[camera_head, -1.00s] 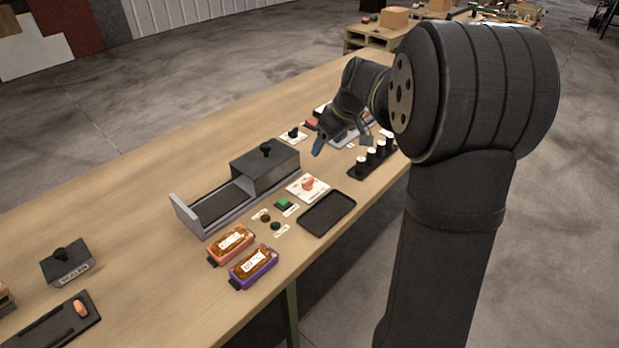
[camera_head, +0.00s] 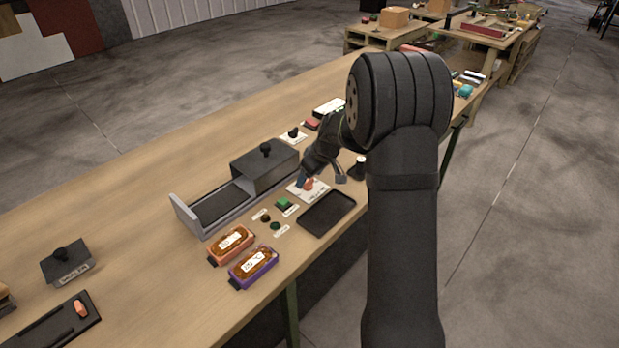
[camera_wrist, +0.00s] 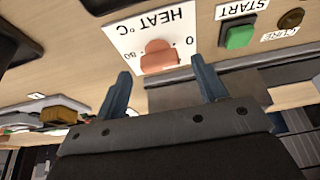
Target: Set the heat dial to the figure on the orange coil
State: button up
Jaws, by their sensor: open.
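The heat dial (camera_wrist: 158,57) is a salmon-coloured knob on a white plate marked HEAT °C, with 0 and what looks like 80 on it. In the head view the dial (camera_head: 309,184) is partly hidden by my gripper (camera_head: 322,180). In the wrist view my gripper (camera_wrist: 160,85) is open, its two blue fingers apart with the dial showing between and beyond their tips, not clasped. The orange coil (camera_head: 231,245) sits in an orange-rimmed holder with a white label. A second coil in a purple holder (camera_head: 254,268) is beside it. The label figures are too small to read surely.
A green START button (camera_wrist: 239,36) is beside the dial plate. A black tray (camera_head: 327,214) lies in front of it. The dark-lidded conveyor unit (camera_head: 264,165) stands behind. A black-knobbed SEALER block (camera_head: 67,262) is at far left.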

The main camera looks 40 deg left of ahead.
jog(key=shift+x, duration=0.8)
jog(key=c, duration=1)
